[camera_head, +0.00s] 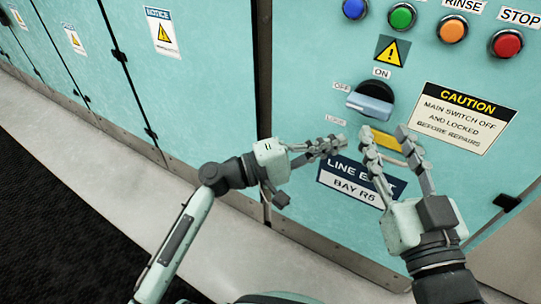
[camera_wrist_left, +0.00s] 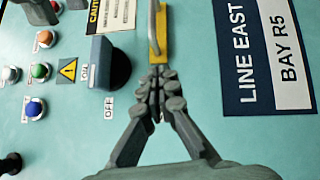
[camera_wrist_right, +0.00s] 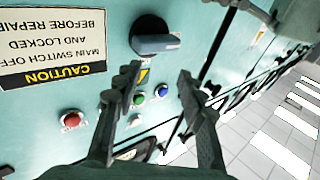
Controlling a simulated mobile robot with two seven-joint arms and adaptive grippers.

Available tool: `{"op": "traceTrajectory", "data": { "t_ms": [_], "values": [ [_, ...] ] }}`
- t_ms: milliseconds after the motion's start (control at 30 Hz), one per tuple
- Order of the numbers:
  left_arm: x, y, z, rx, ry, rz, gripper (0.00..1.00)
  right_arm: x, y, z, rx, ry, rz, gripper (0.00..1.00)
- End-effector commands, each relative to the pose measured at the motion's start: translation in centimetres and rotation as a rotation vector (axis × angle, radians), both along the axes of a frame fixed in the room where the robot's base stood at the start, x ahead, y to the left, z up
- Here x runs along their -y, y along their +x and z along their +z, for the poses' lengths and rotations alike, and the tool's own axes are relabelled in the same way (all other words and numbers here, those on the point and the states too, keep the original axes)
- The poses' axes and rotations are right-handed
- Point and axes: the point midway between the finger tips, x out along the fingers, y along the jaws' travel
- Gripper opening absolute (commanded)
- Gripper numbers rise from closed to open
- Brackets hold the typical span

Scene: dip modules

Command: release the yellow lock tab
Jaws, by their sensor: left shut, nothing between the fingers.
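The yellow lock tab (camera_head: 388,140) is a short flat bar below the black rotary switch with its grey handle (camera_head: 370,105). It also shows in the left wrist view (camera_wrist_left: 154,45), where a pale grey bar covers part of it. My left gripper (camera_head: 338,143) is shut and empty, its tips at the tab's left end; in the left wrist view its tips (camera_wrist_left: 157,82) overlap the tab's near end. I cannot tell if they touch it. My right gripper (camera_head: 385,133) is open, its fingers on either side of the tab in the head view. The right wrist view shows the fingers apart (camera_wrist_right: 158,75).
The teal panel carries a CAUTION sign (camera_head: 463,117) to the right and a LINE EAST plate (camera_head: 345,180) just below the grippers. A row of coloured buttons, including a green one (camera_head: 402,16), lies above the switch. Pale floor and a dark mat lie at lower left.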

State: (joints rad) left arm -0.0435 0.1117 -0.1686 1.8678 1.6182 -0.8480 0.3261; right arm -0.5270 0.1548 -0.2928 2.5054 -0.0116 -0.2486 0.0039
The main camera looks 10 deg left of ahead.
Motion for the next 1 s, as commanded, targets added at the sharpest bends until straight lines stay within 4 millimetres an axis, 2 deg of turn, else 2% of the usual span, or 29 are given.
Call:
{"op": "traceTrajectory", "data": {
  "t_ms": [67, 300, 500, 700, 1000],
  "values": [
    [0.1, 0.3, -0.2, 0.001, 0.001, 0.002, 0.0, -0.3, -0.3, 0.8, 0.042, 0.022, 0.009, 0.4],
    [-4.9, -2.5, -1.0, 0.0, 0.004, 0.004, 0.0, -0.9, -1.1, 3.2, 0.148, 0.078, 0.025, 0.4],
    [-7.6, -4.0, -1.2, 0.0, 0.002, 0.005, 0.0, -1.0, -1.6, 4.4, 0.202, 0.105, 0.031, 0.4],
    [-8.6, -4.6, -1.2, 0.0, 0.001, 0.004, 0.0, -1.0, -1.7, 4.7, 0.219, 0.111, 0.031, 0.4],
    [-8.6, -4.6, -1.2, 0.001, 0.0, 0.004, 0.0, -1.0, -1.7, 4.7, 0.219, 0.111, 0.031, 0.4]
  ]
}}
